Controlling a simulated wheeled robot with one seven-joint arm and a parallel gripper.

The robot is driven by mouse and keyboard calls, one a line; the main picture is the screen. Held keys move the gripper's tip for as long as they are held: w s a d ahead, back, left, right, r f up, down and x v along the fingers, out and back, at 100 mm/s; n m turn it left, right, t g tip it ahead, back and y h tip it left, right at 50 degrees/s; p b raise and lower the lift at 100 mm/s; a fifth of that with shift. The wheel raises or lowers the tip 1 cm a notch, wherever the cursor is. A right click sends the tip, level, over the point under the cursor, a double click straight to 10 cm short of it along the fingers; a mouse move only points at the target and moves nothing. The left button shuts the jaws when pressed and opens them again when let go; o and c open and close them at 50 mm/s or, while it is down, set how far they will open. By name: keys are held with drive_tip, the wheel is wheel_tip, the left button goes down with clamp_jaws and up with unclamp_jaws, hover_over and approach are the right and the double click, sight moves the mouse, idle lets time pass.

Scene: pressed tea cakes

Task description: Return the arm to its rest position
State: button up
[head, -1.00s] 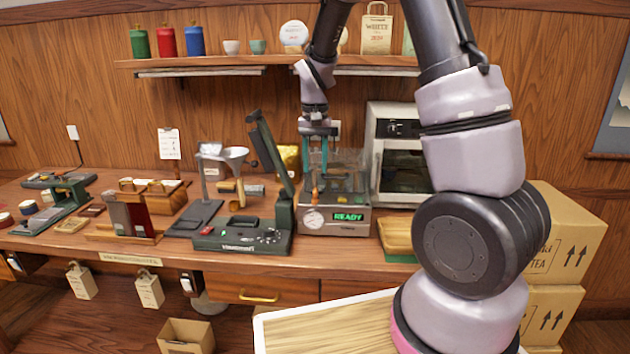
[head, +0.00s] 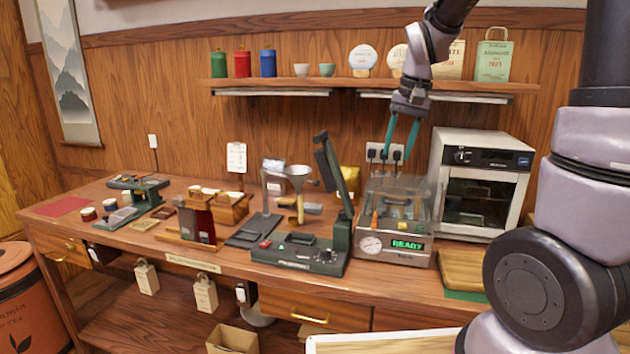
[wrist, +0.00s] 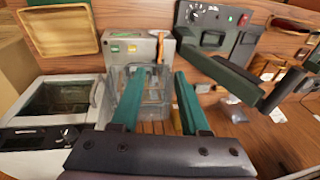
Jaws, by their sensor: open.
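My gripper (head: 402,138) hangs from the raised arm with its two teal fingers pointing down. The fingers are apart with nothing between them. It is above the grey machine with a clear lidded chamber and a green READY display (head: 393,246), apart from it in the head view. In the wrist view the gripper (wrist: 158,80) shows both fingers spread, with the clear chamber (wrist: 147,95) beyond them. My larger arm links fill the right side of the head view.
A white oven (head: 482,185) stands right of the READY machine. A dark green press with a raised lever (head: 300,254) stands left of it. The wall shelf (head: 370,84) holds tins, cups and bags behind the gripper. A wooden tray (head: 462,268) lies at the counter's right.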

drive_tip(key=s+d+r+t, duration=0.1)
drive_tip(key=s+r, duration=0.3)
drive_tip(key=s, duration=0.4)
drive_tip(key=s+d+r+t, duration=0.2)
drive_tip(key=s+r+t, duration=0.2)
drive_tip(key=s, duration=0.4)
drive_tip(key=shift+s+r+y, duration=0.3)
drive_tip(key=shift+s+r, duration=0.05)
drive_tip(key=shift+r, duration=0.25)
